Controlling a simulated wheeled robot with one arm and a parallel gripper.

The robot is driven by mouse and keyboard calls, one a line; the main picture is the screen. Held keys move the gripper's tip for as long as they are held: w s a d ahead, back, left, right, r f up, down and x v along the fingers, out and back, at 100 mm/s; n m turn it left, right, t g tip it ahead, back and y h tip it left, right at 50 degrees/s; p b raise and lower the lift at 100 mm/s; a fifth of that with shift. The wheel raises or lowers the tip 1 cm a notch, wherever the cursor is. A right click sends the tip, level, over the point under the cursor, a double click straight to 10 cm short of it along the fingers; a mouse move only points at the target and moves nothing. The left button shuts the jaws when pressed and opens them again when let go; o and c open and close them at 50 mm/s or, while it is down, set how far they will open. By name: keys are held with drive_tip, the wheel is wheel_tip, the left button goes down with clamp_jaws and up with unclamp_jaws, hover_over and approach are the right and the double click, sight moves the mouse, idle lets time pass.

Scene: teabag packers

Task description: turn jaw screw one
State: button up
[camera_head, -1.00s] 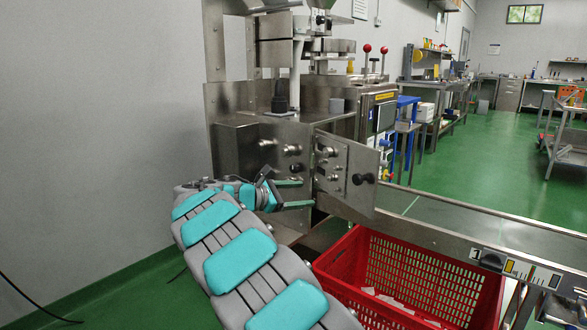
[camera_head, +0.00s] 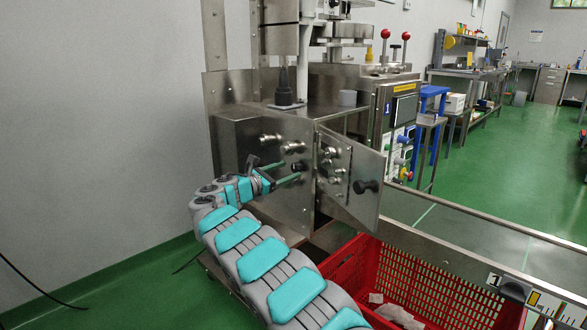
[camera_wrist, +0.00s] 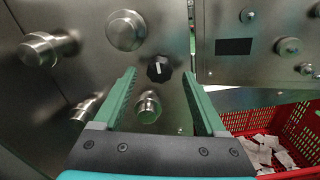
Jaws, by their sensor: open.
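My gripper (camera_head: 284,173) is open, its two green fingers pointing at the steel machine front. In the wrist view my gripper (camera_wrist: 160,80) has a black knob (camera_wrist: 159,68) with a white mark between and just beyond its fingertips. A steel knob (camera_wrist: 148,106) shows lower down between the fingers. The black knob (camera_head: 298,166) also shows in the head view, close to the fingertips. I see no gripping contact. Which of these is jaw screw one, I cannot tell; I see no label for it.
Other steel knobs (camera_wrist: 48,48) stick out at the left of the panel. An open door panel (camera_head: 350,178) with a black handle stands right of my gripper. A red crate (camera_head: 440,290) with white packets sits below. A steel rail (camera_head: 480,240) runs right.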

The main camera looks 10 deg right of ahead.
sight(296, 168)
drive_tip(key=shift+x, duration=1.45)
clamp_jaws()
